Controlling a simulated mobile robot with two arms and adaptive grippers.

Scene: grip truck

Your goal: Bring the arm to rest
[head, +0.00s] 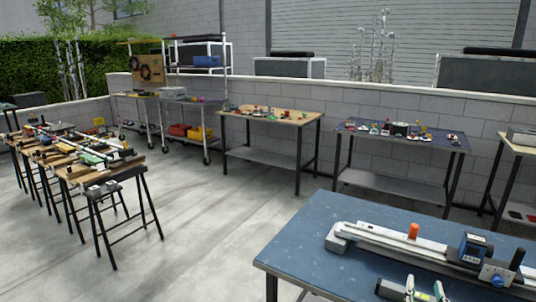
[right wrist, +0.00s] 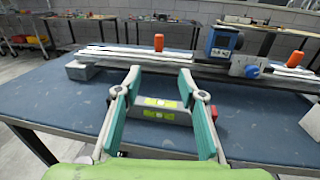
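The task names no object, only the arm. My right gripper (head: 424,284) shows at the bottom edge of the head view, over the blue-topped table (head: 330,225). In the right wrist view its two teal-lined fingers (right wrist: 160,76) are spread apart, with nothing clamped between them. A dark grey level-like block with yellow-green vials (right wrist: 162,108) lies on the table beneath and between the fingers. I cannot tell whether a finger touches it. My left gripper is not in view.
A long rail (head: 395,242) with an orange knob (head: 413,231) and a blue clamp block (head: 473,247) lies across the blue table. Sawhorses with boards (head: 90,165) stand left. Workbenches (head: 270,116) line the wall. The concrete floor (head: 205,220) between is clear.

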